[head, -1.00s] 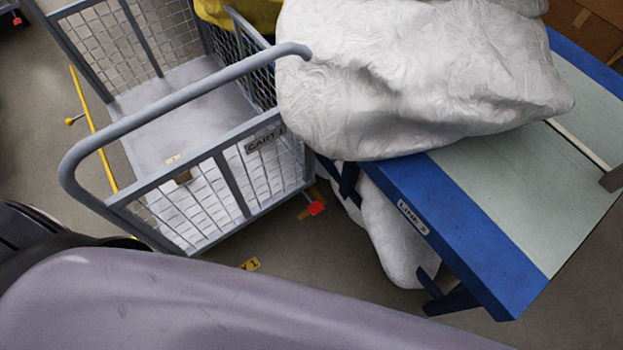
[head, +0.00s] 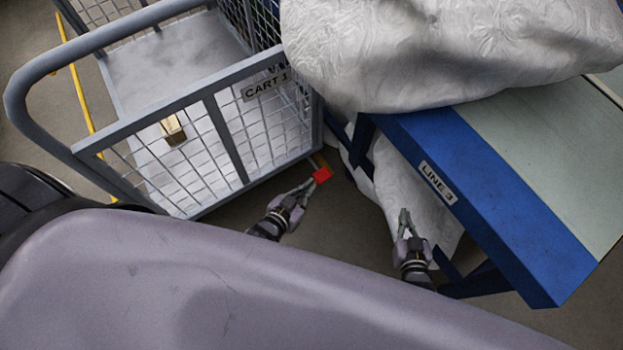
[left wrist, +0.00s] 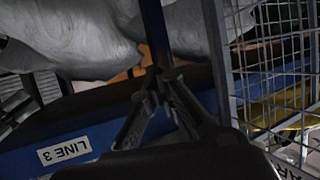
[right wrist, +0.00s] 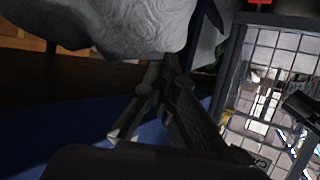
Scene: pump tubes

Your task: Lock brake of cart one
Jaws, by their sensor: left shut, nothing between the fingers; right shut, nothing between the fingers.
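Cart one (head: 262,86) is a grey wire-mesh cart with a "CART 1" label, at the left of the head view. A red brake pedal (head: 322,175) sticks out low at its near right corner. My left gripper (head: 304,187) is shut and empty, its tips close beside the pedal; whether they touch it I cannot tell. My right gripper (head: 405,218) is shut and empty, further right, in front of the white draped bag. A red piece (right wrist: 262,3) shows at the top edge of the right wrist view. The cart's mesh shows in the left wrist view (left wrist: 262,75).
A blue-edged conveyor table (head: 490,205) labelled "LINE 3" stands at the right. A large white bag (head: 450,50) lies on it and more white material (head: 415,190) hangs below. Grey floor (head: 335,225) is clear between cart and table.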

